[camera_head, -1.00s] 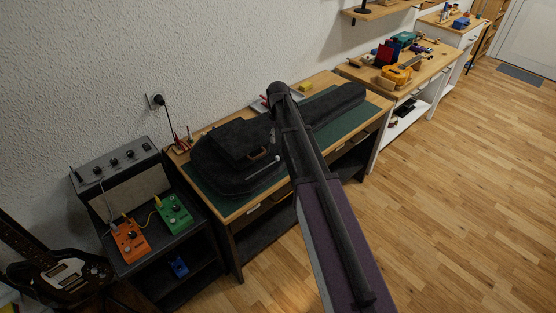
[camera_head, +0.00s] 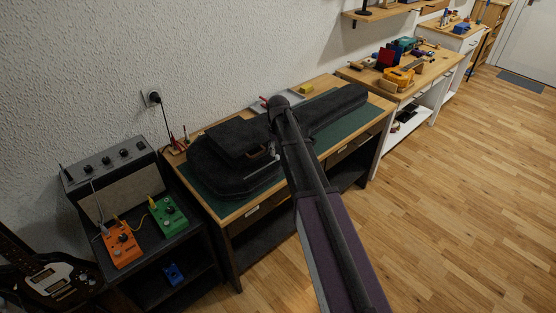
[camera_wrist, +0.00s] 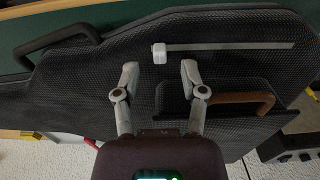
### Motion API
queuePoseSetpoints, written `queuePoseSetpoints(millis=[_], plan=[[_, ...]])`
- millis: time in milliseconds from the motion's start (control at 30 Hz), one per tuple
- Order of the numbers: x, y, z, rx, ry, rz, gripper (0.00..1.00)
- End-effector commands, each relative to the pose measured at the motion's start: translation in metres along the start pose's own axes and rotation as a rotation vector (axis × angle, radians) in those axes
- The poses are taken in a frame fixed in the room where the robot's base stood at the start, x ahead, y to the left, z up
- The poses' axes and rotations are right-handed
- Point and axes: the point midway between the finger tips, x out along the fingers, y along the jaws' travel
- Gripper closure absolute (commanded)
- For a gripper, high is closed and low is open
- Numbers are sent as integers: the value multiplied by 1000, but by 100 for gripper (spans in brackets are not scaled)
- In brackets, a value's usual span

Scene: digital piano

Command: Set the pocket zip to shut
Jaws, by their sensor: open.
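The black instrument bag (camera_head: 225,170) lies on the green mat of the workbench. In the wrist view the bag (camera_wrist: 90,90) fills most of the picture. A pale zip track (camera_wrist: 235,46) runs across it, with a white block-like zip pull (camera_wrist: 158,54) at the track's left end. My gripper (camera_wrist: 160,72) is open over the bag, its fingers on either side of the pull and a little below it in the picture. I cannot tell whether they touch the bag. In the head view my arm hides most of the gripper and the zip.
A brown handle (camera_wrist: 240,98) and a dark handle (camera_wrist: 55,42) stand out from the bag. The green mat (camera_head: 340,133) shows around it. An amplifier (camera_head: 115,175) and orange (camera_head: 120,245) and green (camera_head: 168,215) pedals stand left of the bench. The floor at right is clear.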

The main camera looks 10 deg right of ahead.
Motion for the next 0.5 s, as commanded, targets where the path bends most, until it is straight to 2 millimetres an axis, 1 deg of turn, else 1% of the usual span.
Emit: queuePoseSetpoints(millis=[33, 200, 500], plan=[[8, 0, 0, 0, 0, 0, 46], [20, 0, 0, 0, 0, 0, 46], [30, 0, 0, 0, 0, 0, 46]])
